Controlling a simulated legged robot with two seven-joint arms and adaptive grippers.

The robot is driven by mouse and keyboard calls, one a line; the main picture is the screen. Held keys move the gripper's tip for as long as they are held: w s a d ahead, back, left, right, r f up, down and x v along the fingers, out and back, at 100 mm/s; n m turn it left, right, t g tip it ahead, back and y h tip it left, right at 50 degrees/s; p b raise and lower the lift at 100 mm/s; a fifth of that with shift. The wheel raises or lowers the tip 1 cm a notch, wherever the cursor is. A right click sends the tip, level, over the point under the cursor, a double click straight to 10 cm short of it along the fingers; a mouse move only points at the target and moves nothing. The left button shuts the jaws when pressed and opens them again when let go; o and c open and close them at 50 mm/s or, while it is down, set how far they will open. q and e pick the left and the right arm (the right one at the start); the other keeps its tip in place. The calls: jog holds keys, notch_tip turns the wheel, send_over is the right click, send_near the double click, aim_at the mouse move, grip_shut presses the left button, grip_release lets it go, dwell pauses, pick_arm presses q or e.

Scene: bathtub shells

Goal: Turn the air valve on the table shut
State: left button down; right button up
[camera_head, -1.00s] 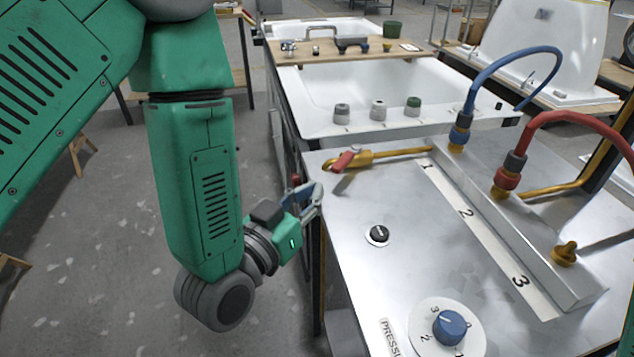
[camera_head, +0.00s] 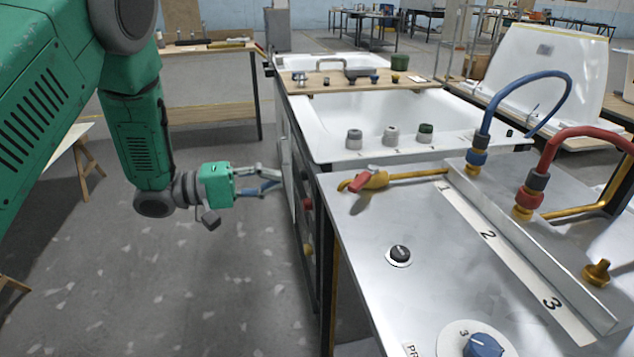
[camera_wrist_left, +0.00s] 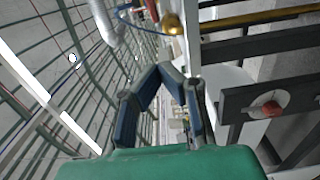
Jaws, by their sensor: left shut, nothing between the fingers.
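The air valve (camera_head: 374,180) is a brass body with a red handle (camera_head: 359,183) at the far left corner of the metal table (camera_head: 450,270). A brass pipe runs right from it. The handle slants across the line of the pipe. My left gripper (camera_head: 277,180) is shut and empty, left of the table and apart from the valve. Its dark blue fingers (camera_wrist_left: 160,90) meet in the left wrist view. A brass piece (camera_wrist_left: 172,24) shows beyond them there, possibly the valve. My right gripper is not in view.
Blue (camera_head: 535,78) and red (camera_head: 575,135) hoses rise from couplings on the table. A black knob (camera_head: 400,253) and a blue dial (camera_head: 483,346) are nearer. A white tub (camera_head: 375,108) stands behind. Open floor (camera_head: 230,290) lies left of the table.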

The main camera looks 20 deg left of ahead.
aim_at(340, 198)
pick_arm(q)
jog(key=b+x, duration=0.2)
jog(key=x, duration=0.8)
jog(key=shift+s+d+f, duration=0.1)
jog(key=shift+s+d+b, duration=0.15)
jog(key=shift+d+b, duration=0.05)
jog(key=shift+d, duration=0.35)
jog(key=shift+s+d+b, duration=0.15)
jog(key=shift+d+b, duration=0.05)
jog(key=shift+d, duration=0.35)
jog(key=shift+s+d, duration=0.1)
jog(key=shift+d, duration=0.55)
